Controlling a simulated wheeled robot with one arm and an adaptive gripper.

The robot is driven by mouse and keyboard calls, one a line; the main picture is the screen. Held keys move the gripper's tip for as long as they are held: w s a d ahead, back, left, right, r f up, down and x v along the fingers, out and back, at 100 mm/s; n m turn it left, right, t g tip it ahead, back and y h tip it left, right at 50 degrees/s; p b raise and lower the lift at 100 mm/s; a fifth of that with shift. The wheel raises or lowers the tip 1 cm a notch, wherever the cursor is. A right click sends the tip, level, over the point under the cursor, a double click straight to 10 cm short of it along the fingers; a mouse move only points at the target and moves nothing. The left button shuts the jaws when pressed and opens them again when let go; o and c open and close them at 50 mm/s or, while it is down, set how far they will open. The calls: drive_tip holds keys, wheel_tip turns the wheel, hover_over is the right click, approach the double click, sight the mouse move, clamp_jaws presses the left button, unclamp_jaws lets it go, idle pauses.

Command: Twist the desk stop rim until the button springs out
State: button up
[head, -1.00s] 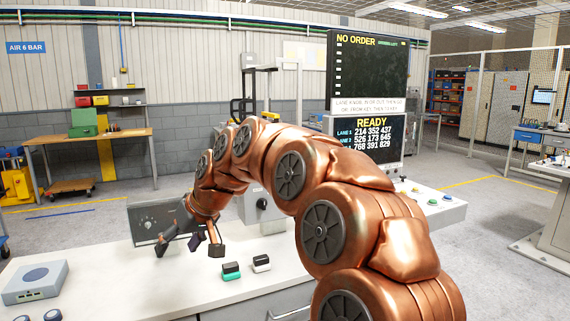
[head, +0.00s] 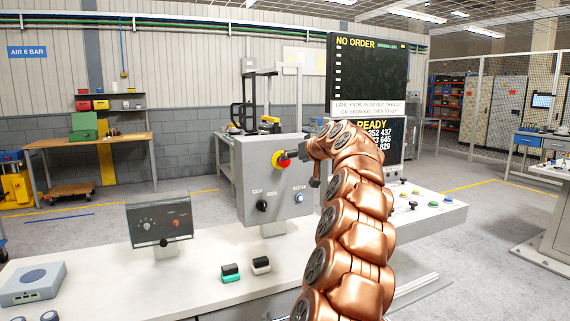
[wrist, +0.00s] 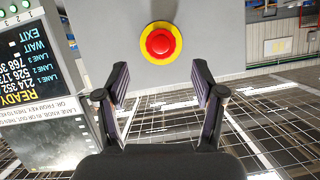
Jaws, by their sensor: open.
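The desk stop is a red button (wrist: 160,43) on a yellow ring on the front of a grey control box (head: 244,172). In the head view the red button (head: 280,160) shows at the box's upper right, with my gripper (head: 295,158) just to its right and overlapping its edge. In the wrist view my gripper (wrist: 160,88) is open and empty, its two dark fingers spread below the button on either side. The button is apart from both fingers. I cannot tell whether it is pressed in.
The box also carries a black knob (head: 262,206) and a blue-white button (head: 299,198). A smaller dark panel (head: 160,222) stands to the left. Green and black blocks lie on the white desk (head: 200,260). A display screen (head: 366,75) rises behind my arm.

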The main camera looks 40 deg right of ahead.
sight(285, 165)
drive_tip(key=shift+p+x, duration=1.15)
drive_tip(key=shift+x, duration=2.65)
drive_tip(key=shift+a, duration=0.1)
drive_tip(key=shift+c, duration=0.3)
